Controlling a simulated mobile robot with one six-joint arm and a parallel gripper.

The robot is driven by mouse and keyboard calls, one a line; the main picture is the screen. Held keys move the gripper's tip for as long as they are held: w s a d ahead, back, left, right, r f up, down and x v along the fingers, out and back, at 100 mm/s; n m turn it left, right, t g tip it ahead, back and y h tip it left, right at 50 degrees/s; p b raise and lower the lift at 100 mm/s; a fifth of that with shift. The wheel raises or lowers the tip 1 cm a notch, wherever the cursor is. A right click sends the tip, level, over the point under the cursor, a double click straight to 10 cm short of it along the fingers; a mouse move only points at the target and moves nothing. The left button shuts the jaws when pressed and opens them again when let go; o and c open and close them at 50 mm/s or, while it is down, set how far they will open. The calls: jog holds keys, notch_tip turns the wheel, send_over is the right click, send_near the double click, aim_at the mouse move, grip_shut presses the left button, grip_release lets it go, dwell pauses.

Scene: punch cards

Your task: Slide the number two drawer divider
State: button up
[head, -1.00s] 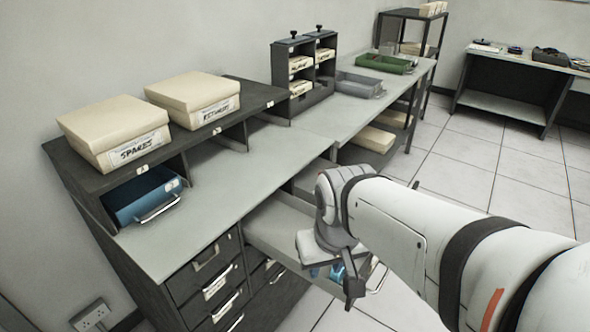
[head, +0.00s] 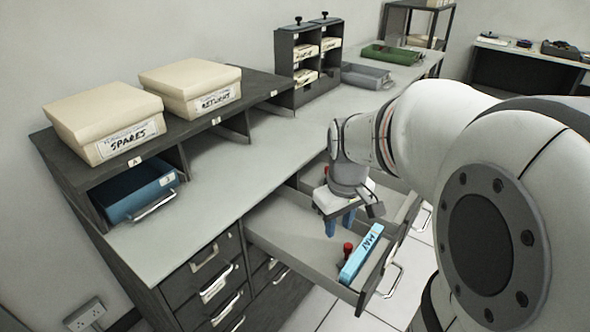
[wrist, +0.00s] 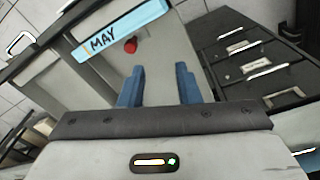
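An open grey drawer (head: 290,240) extends from under the counter. A light blue bar labelled MAY (head: 361,252) stands near its front end, with a red knob (head: 347,249) beside it. Both also show in the wrist view, the MAY bar (wrist: 118,32) and the red knob (wrist: 130,46). My gripper (head: 340,224) is over the drawer, behind the knob and touching neither. In the wrist view its blue fingers (wrist: 158,84) are apart with nothing between them. I cannot read a number two on any divider.
A second open drawer (head: 400,204) lies beyond, partly hidden by my arm, with another red knob (head: 326,171). Closed drawers (head: 205,270) are at the left. Boxes marked SPARES (head: 105,122) and RETURNS (head: 190,90) stand on the shelf. The counter (head: 235,165) is largely clear.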

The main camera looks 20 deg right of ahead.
jog(key=n+b, duration=0.1)
send_over(349, 245)
jog(key=shift+g, duration=0.4)
jog(key=f, duration=0.4)
jog(key=shift+s+a+f, duration=0.1)
jog(key=shift+a+f, duration=0.05)
jog(key=shift+a, duration=0.05)
jog(key=shift+d+f+n, duration=0.2)
jog(key=shift+f+n, duration=0.1)
notch_tip(349, 245, down, 7)
jog(key=shift+f+b, duration=0.15)
jog(key=shift+b, duration=0.55)
jog(key=shift+c, duration=0.4)
grip_shut()
